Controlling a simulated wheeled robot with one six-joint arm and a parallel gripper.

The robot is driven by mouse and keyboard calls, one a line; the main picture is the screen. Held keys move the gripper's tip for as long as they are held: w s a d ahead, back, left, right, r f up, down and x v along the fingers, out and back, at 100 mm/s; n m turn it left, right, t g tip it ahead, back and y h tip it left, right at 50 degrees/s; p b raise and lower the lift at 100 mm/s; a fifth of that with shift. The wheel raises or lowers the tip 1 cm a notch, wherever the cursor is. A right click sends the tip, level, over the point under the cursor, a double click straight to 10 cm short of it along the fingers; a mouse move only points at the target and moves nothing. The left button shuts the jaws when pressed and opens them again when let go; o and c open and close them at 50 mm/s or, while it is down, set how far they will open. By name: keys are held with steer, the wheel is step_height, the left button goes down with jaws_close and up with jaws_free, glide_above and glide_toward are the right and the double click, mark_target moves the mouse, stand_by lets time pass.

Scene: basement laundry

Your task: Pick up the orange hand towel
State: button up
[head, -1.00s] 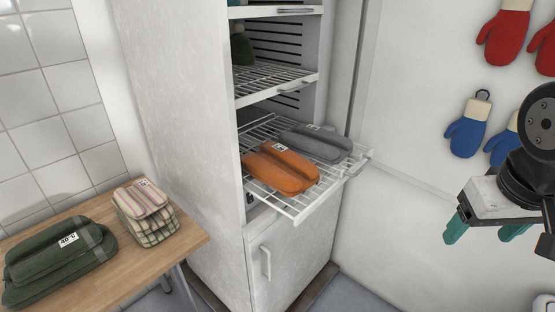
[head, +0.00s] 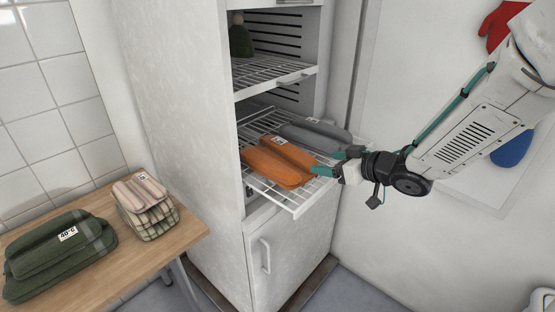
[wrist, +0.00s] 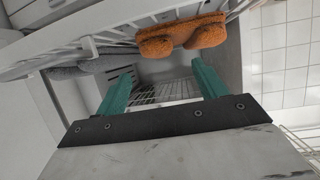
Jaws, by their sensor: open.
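The folded orange hand towel (head: 277,163) lies on the pulled-out wire shelf (head: 296,205) of the white cabinet, at the shelf's front left. My gripper (head: 332,163) is open and empty, at the right end of the orange towel in the head view, its fingers pointing left toward it. In the wrist view the orange towel (wrist: 182,36) shows at the top, beyond the fingertips, on the shelf's wire. The open teal fingers (wrist: 162,80) have nothing between them. Whether a fingertip touches the towel I cannot tell.
A folded grey towel (head: 312,134) lies behind the orange one on the same shelf. Another wire shelf (head: 275,78) is above, with a dark green item (head: 240,40). A wooden table (head: 150,249) at left holds a green towel (head: 60,255) and striped cloths (head: 146,207).

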mark_target(316, 161)
steer(key=x, duration=0.6)
steer(key=shift+w+d+f, duration=0.1)
steer(key=shift+w+f, duration=0.15)
steer(key=shift+f, duration=0.05)
steer(key=c, duration=1.2)
steer(key=shift+r, duration=0.15)
